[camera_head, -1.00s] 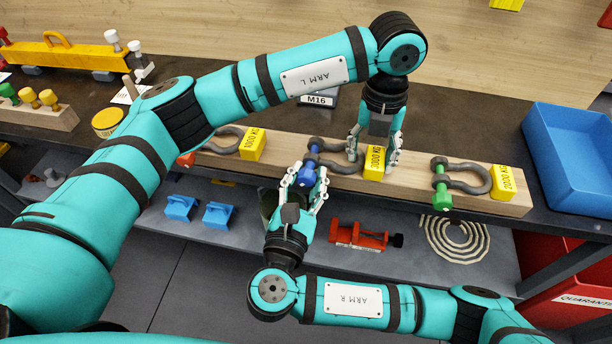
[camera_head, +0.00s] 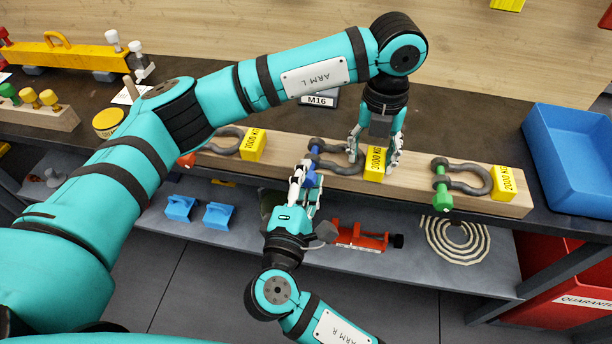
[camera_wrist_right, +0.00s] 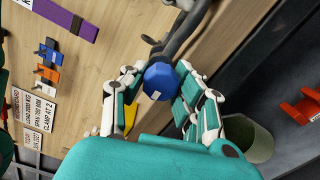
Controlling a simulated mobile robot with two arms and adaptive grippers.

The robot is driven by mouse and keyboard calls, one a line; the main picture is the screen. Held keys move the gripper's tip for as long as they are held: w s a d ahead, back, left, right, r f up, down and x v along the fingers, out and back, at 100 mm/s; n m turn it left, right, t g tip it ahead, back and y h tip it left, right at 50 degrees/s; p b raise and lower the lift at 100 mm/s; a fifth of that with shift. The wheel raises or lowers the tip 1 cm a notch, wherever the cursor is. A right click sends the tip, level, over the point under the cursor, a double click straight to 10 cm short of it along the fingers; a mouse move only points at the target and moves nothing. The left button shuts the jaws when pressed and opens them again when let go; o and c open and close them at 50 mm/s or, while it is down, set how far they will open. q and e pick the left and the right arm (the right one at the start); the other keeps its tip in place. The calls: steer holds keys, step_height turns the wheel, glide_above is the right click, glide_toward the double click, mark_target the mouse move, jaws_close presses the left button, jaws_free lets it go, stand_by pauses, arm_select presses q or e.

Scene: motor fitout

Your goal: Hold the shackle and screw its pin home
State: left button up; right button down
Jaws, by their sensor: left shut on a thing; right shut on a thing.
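The grey middle shackle (camera_head: 335,166) lies on the wooden block beside a yellow weight tag (camera_head: 375,163). Its blue pin head (camera_head: 312,179) faces the front. My left gripper (camera_head: 377,148) points down and is shut on the shackle's bow end, by the tag; its fingers partly hide the contact. My right gripper (camera_head: 307,181) comes from the front and is shut on the blue pin head. In the right wrist view, the blue hexagonal head (camera_wrist_right: 160,82) sits between the fingers, with the dark shackle beyond. How deep the pin sits is hidden.
A shackle with a green pin (camera_head: 441,190) lies to the right, another shackle (camera_head: 225,141) to the left. A blue bin (camera_head: 575,160) stands at the bench's right end. A red clamp (camera_head: 358,237) and two blue parts (camera_head: 218,215) lie on the lower shelf.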

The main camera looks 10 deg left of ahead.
steer(key=m, duration=0.3)
steer(key=shift+s+f+m, duration=0.1)
steer(key=shift+s+m, duration=0.05)
steer(key=shift+m, duration=0.25)
steer(key=shift+a+m, duration=0.1)
steer(key=shift+m, duration=1.6)
steer(key=c, duration=0.9)
jaws_free()
steer(key=shift+c, duration=0.2)
steer(key=s, duration=1.2)
steer(key=shift+a, duration=0.15)
